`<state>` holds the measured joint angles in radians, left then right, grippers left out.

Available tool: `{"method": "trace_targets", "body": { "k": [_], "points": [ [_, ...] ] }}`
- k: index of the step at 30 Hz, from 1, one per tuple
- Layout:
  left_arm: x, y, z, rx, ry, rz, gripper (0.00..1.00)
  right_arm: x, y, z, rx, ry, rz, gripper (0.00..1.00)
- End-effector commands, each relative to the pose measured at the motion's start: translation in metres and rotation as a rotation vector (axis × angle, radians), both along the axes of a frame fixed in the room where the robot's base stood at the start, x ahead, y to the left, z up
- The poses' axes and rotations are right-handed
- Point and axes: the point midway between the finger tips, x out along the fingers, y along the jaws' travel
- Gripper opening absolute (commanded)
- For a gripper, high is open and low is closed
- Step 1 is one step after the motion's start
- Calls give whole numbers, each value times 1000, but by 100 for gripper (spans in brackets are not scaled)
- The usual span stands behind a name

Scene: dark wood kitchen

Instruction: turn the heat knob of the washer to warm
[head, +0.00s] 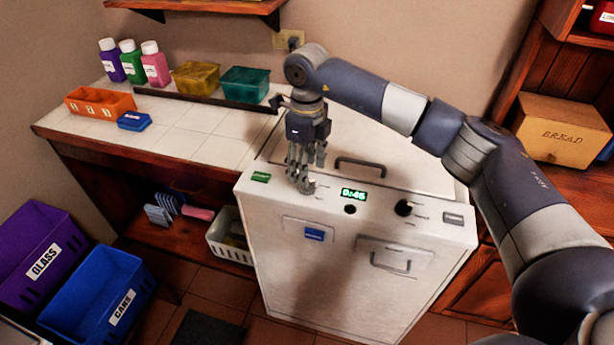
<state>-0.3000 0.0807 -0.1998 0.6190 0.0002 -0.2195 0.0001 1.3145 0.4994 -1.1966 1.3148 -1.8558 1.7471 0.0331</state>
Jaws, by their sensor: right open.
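The white washer (335,265) stands in the middle of the head view. Its top front strip has a green display (353,195), a small black button (350,209) and a black knob (403,208) with marks around it on the right. My right gripper (303,187) points down at the left part of this strip, left of the display. It is open, and its fingers hide what lies beneath them, where more marks show beside the fingertips. I cannot tell whether the fingers touch anything, and the knob labels are too small to read. My left gripper is out of view.
A lid handle (360,165) sticks up behind the display. The tiled counter (190,135) on the left holds bottles and boxes. A bread box (560,130) stands on the right. Blue (95,290) and purple (35,250) bins stand at lower left.

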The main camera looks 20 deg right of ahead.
Motion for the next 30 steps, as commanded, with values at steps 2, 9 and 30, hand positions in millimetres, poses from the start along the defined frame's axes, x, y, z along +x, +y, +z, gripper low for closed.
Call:
{"method": "trace_targets", "body": {
  "k": [2, 9, 30],
  "points": [
    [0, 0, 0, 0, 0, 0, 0, 1, 0, 19, 0, -4, 0, 50],
    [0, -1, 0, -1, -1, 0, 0, 1, 0, 60, -1, -2, 0, 50],
    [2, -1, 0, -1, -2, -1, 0, 0, 0, 72, -1, 1, 0, 50]
  ]
}}
